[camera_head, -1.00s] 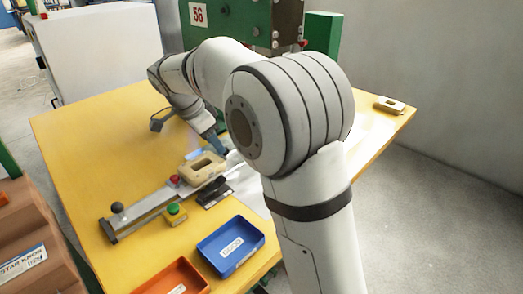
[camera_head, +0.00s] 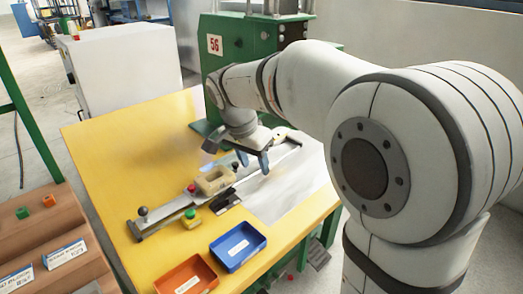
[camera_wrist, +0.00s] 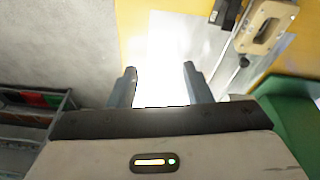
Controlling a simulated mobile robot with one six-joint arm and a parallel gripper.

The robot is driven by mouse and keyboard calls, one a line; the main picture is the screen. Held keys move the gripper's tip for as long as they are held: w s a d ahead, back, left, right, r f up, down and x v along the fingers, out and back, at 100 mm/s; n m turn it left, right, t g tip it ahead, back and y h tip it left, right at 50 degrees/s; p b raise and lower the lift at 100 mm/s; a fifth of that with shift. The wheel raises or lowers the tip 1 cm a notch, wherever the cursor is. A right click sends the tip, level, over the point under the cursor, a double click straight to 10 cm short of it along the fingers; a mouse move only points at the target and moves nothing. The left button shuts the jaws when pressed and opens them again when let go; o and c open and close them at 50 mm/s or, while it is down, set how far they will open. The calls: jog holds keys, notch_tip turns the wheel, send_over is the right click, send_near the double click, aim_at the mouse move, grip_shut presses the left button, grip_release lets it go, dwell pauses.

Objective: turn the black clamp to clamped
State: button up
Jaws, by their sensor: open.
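The black clamp (camera_head: 226,201) lies beside the tan block (camera_head: 201,186), on the near side of a long metal rail (camera_head: 168,210) on the yellow table. A dark piece that looks like the clamp shows at the top of the wrist view (camera_wrist: 225,12), next to the tan block (camera_wrist: 265,27). Whether its lever is clamped is too small to tell. My gripper (camera_head: 252,163) is open and empty, pointing down above the far right part of the rail, apart from the clamp. Its two fingers (camera_wrist: 160,72) are spread over a bright sheet in the wrist view.
A yellow-based button (camera_head: 192,220) sits in front of the rail. A blue tray (camera_head: 238,246) and an orange tray (camera_head: 188,277) stand at the near table edge. The green machine (camera_head: 250,45) rises behind my arm. The table's left part is clear.

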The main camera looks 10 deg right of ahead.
jog(key=shift+s+d+r+n+p, duration=0.35)
jog(key=shift+s+r, duration=0.1)
jog(key=shift+s, duration=0.15)
jog(key=shift+s+d+r+n+p, duration=0.25)
jog(key=shift+s+d+r+p, duration=0.1)
jog(key=shift+s+r, duration=0.15)
